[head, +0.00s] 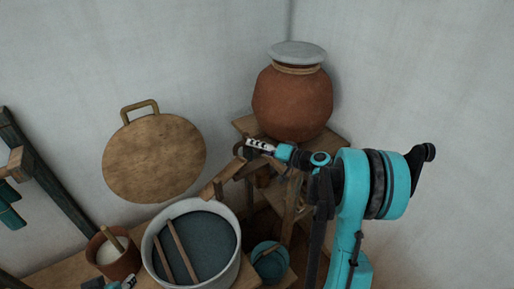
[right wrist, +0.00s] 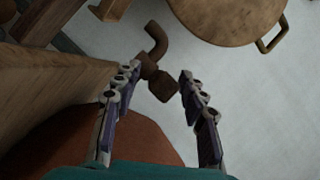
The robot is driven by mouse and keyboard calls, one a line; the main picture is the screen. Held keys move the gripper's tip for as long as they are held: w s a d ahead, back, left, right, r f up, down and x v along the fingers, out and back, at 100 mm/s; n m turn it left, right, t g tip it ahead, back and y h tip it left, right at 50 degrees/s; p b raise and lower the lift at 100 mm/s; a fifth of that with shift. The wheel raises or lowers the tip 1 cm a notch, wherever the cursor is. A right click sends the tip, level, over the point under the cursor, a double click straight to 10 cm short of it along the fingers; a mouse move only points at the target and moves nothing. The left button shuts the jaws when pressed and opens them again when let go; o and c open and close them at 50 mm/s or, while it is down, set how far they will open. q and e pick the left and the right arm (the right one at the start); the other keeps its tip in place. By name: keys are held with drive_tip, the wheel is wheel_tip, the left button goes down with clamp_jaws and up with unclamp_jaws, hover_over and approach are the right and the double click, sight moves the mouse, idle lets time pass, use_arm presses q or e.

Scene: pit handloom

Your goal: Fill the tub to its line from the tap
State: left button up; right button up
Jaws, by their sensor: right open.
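A white-rimmed tub (head: 149,256) stands at the lower middle of the head view. A dark blue-grey surface fills its inside, with two wooden sticks across it; I cannot make out a line. A large clay pot (head: 292,103) with a grey lid stands on a wooden stand. A brown tap with a bent end (right wrist: 158,75) shows in the right wrist view, just beyond my right gripper (right wrist: 155,85). Part of my left gripper (head: 124,283) shows at the bottom edge.
A wooden trough (head: 222,182) slopes down toward the tub. A small teal bucket (head: 270,262) stands right of the tub. A clay bowl (head: 103,262) with white contents and a stick is at its left. A round board with a handle (head: 153,160) is against the wall.

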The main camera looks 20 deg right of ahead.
drive_tip(key=v, duration=1.1)
drive_tip(key=shift+s+d, duration=0.15)
drive_tip(key=shift+s, duration=0.2)
drive_tip(key=shift+r, duration=0.15)
drive_tip(key=s+a+f+n+g+h, duration=0.1)
drive_tip(key=s+a+g, duration=0.2)
drive_tip(key=a, duration=0.5)
drive_tip(key=s+a+f+n+g+h, duration=0.1)
drive_tip(key=s+a+g, duration=0.2)
drive_tip(key=a, duration=0.5)
drive_tip(key=s+a+f+n+h, duration=0.1)
drive_tip(key=s+n+h, duration=0.1)
drive_tip(key=s, duration=0.4)
drive_tip(key=s+a+f+n+h, duration=0.1)
drive_tip(key=s+a+n+h, duration=0.1)
drive_tip(key=s, duration=0.4)
drive_tip(key=shift+s+a+g+h, duration=0.3)
drive_tip(key=shift+s+a+h, duration=0.05)
drive_tip(key=shift+h, duration=0.35)
